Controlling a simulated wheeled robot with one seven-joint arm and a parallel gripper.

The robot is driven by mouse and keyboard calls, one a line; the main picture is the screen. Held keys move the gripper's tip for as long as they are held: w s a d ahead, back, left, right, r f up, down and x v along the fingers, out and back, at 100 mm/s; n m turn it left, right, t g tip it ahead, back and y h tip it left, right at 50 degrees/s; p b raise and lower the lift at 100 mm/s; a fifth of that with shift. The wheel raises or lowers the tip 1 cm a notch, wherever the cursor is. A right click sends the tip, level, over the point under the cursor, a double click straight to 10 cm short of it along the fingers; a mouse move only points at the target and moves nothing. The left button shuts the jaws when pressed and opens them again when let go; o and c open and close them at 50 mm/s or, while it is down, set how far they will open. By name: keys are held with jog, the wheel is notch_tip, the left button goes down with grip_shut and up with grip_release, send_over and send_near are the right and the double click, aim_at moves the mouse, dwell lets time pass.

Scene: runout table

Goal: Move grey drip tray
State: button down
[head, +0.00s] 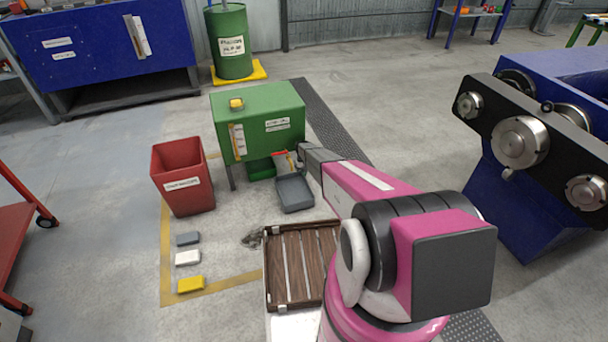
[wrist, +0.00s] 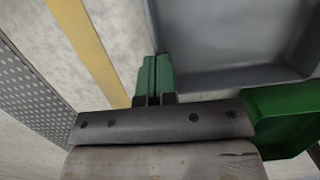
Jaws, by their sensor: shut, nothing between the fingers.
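The grey drip tray (head: 294,193) lies in front of the green tank (head: 258,120), near its lower right corner. It is a shallow rectangular tray that looks empty. In the wrist view the tray (wrist: 225,45) fills the top right. My gripper (wrist: 154,80) has green fingertips pressed together with nothing between them. They are at the tray's near left corner, beside its rim; I cannot tell whether they touch it. In the head view my arm reaches in from the right and the fingertips are hard to make out.
A green pan (wrist: 280,120) is close right of my gripper. A red bin (head: 183,178) stands left of the tank. Grey, white and yellow blocks (head: 190,284) lie on the floor. A slatted brown pallet (head: 290,265) is in front. A blue machine (head: 540,150) stands right.

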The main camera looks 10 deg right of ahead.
notch_tip(320, 180, up, 8)
jog(key=s+d+r+m+t, duration=0.1)
jog(key=s+r, duration=1.8)
jog(key=s, duration=0.3)
jog(key=s+r+m+t, duration=0.1)
jog(key=s+r, duration=1.9)
jog(key=s, duration=0.3)
jog(key=shift+s+d+r, duration=0.15)
jog(key=shift+d, duration=0.25)
